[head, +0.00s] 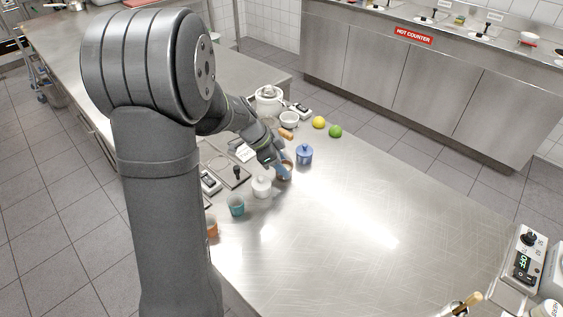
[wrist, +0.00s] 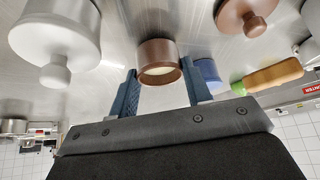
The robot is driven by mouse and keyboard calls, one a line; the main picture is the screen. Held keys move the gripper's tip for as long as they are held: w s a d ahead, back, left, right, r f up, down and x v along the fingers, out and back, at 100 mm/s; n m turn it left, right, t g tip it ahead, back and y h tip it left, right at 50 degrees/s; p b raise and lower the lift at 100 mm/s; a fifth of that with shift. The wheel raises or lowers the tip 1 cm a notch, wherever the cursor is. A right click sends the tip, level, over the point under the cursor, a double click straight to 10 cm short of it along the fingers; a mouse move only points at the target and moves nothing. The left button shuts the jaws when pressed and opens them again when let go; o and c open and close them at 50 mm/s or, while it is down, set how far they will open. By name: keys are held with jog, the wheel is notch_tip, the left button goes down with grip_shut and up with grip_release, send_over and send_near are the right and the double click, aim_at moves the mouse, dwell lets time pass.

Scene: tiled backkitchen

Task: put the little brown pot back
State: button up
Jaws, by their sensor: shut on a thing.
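The little brown pot (wrist: 158,52) is in the wrist view, with a pale inside showing and no lid on it. It also shows in the head view (head: 286,174), partly covered by my fingers. My gripper (head: 281,168) is shut on it, with one blue finger on each side in the wrist view (wrist: 160,80). I cannot tell whether the pot touches the counter. A brown knobbed piece (wrist: 246,14), perhaps a lid or lidded pot, shows at the top right of the wrist view.
A white lidded pot (head: 262,187) and a blue lidded pot (head: 304,155) stand close on either side. A teal cup (head: 237,206) and an orange-brown cup (head: 211,227) are nearer. A lemon (head: 318,122) and a lime (head: 335,131) lie behind.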

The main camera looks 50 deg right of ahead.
jog(key=shift+f, duration=0.15)
dwell(0.5)
jog(key=o, duration=1.2)
jog(key=shift+o, duration=0.6)
jog(key=shift+o, duration=1.1)
notch_tip(320, 180, up, 7)
jog(key=shift+f, duration=0.1)
